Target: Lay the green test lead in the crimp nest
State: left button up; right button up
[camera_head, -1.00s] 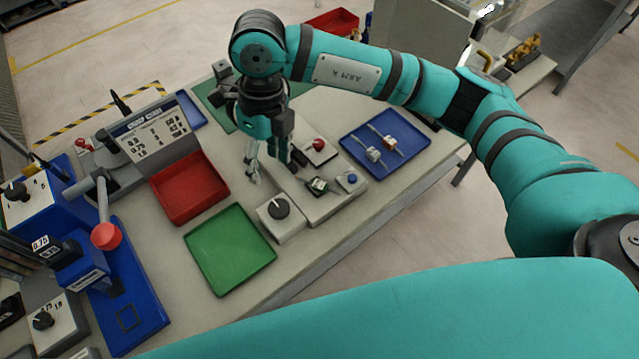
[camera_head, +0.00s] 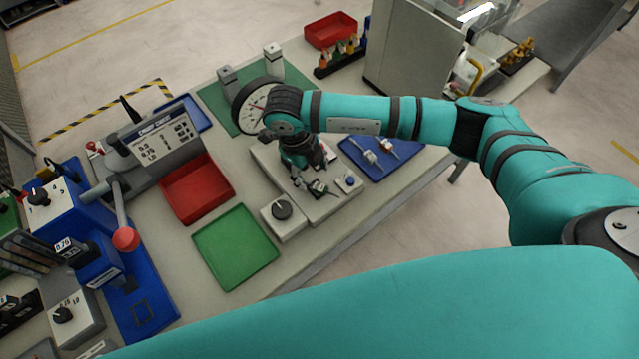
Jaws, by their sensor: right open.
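My right gripper (camera_head: 306,173) points down over the grey fixture block (camera_head: 332,205) in the middle of the bench. It is open. I cannot make out for certain which part is the crimp nest. My left gripper is out of view.
A blue tray (camera_head: 405,154) with a few leads lies right of the block. A red tray (camera_head: 196,190) and a green tray (camera_head: 236,248) lie to its left. A white box with a black knob (camera_head: 283,211) stands in front. A red-ended lever (camera_head: 125,239) stands further left.

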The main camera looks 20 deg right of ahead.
aim_at(316, 185)
jog(key=f+p, duration=0.2)
jog(key=d+f, duration=0.1)
jog(key=f, duration=0.1)
jog(key=shift+s+d+f+p, duration=0.1)
jog(key=shift+s+p, duration=0.3)
jog(key=shift+f, duration=0.35)
jog(key=shift+w, duration=0.1)
jog(key=shift+c, duration=0.4)
grip_shut()
